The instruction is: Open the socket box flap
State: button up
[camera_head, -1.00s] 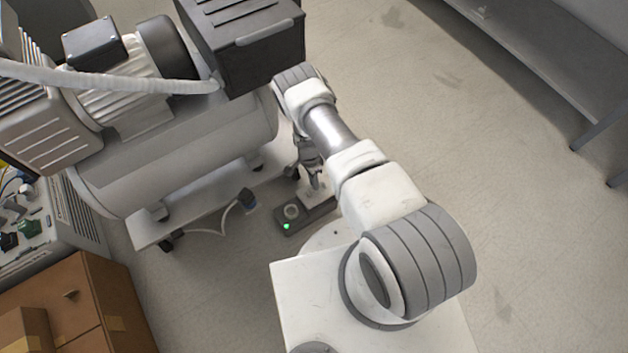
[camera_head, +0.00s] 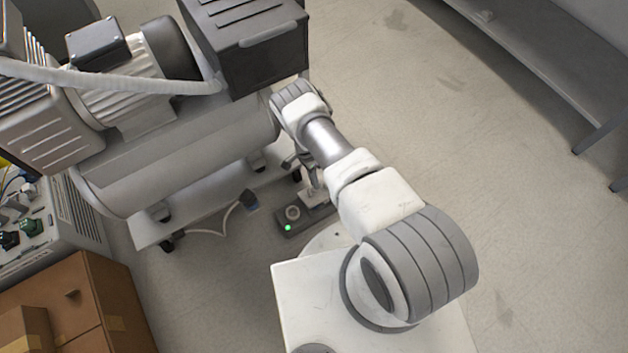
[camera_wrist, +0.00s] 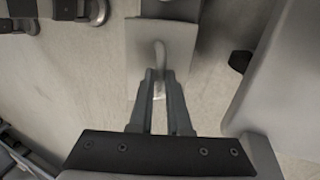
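The socket box (camera_head: 290,222) is a low grey box on the floor with a lit green lamp and a round socket. Its pale flap (camera_head: 312,198) shows at the end of the box nearest my gripper, partly hidden by my arm. In the wrist view the flap (camera_wrist: 137,45) is a pale plate with a curved handle (camera_wrist: 160,52). My gripper (camera_wrist: 160,76) has its fingertips close together at the handle's lower end, one on either side. Whether they press on it is not clear. In the head view my gripper (camera_head: 312,180) is just above the flap.
The compressor's grey tank (camera_head: 185,165) on its wheeled base stands left of my arm, with a dark box (camera_head: 245,45) above. Cardboard boxes (camera_head: 70,300) stand lower left. Floor to the right is clear.

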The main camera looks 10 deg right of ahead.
jog(key=o, duration=0.5)
jog(key=shift+c, duration=0.2)
jog(key=shift+r+p, duration=0.3)
jog(key=shift+r, duration=0.25)
jog(key=s+d+r+p, duration=0.5)
jog(key=d+r+p, duration=0.1)
jog(key=d+r, duration=0.4)
jog(key=shift+s, duration=0.35)
jog(key=shift+d, duration=0.1)
